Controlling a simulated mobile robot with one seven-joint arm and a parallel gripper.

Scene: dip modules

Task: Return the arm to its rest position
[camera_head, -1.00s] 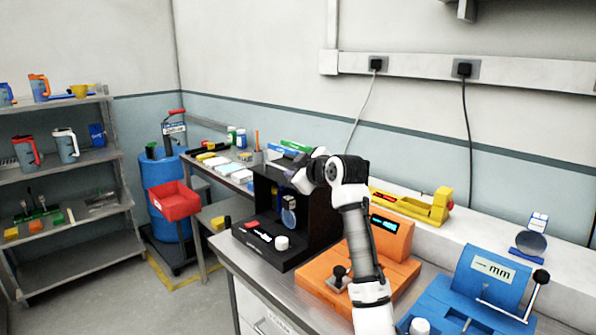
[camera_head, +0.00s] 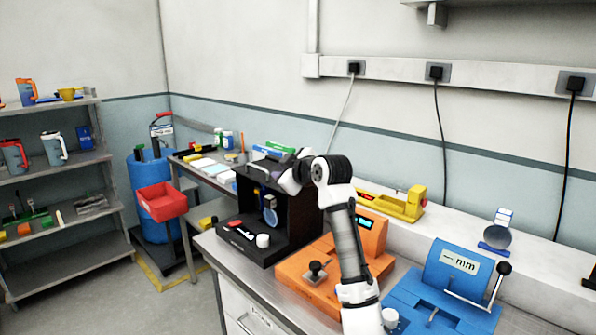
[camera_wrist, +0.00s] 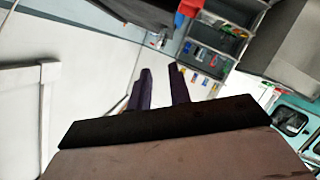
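My arm (camera_head: 346,245) rises from the bottom of the head view and bends at a black joint, with its upper part reaching left over the black open-fronted box (camera_head: 299,220). My gripper is hard to make out in the head view. In the wrist view my gripper (camera_wrist: 160,72) shows two dark fingers standing apart, with only pale background between them. It holds nothing that I can see.
An orange device (camera_head: 296,270) and a blue device marked mm (camera_head: 454,264) stand close to my arm on the bench. A yellow tool (camera_head: 398,205) lies behind. A red bin (camera_head: 162,201) and a shelf (camera_head: 60,278) are at the left, with open floor between shelf and bench.

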